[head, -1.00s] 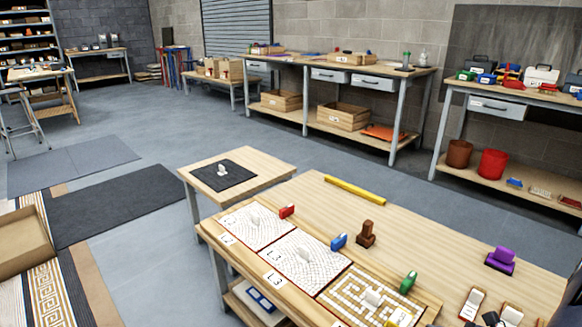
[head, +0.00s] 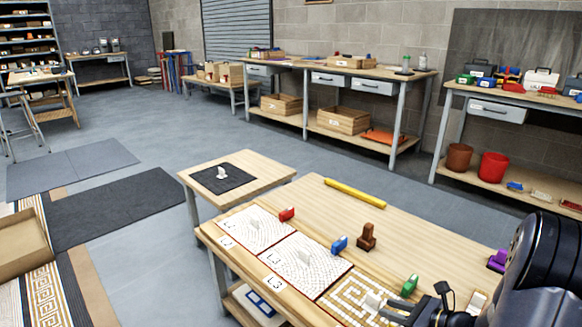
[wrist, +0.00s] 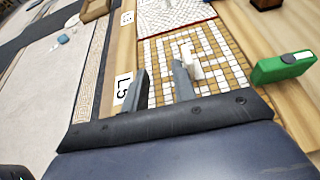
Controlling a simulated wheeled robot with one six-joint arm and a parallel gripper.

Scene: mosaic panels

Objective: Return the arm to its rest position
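My arm (head: 540,265) reaches in from the lower right of the head view. My gripper (wrist: 158,82) shows in the wrist view with its two dark fingers apart and nothing between them. In the head view its tip is low, by the nearest mosaic panel (head: 345,291). This panel also shows in the wrist view (wrist: 155,60), with a maze-like pattern of white tiles on tan. A white upright piece (wrist: 192,62) stands on it, just beyond the right finger. I cannot tell whether the finger touches it.
A green block (head: 410,284), a blue block (head: 339,244), a red block (head: 287,214) and a brown stamp-like piece (head: 367,237) stand along the panels. A purple block (head: 496,260) is beside my arm. A yellow bar (head: 355,193) lies at the table's back. The middle tabletop is clear.

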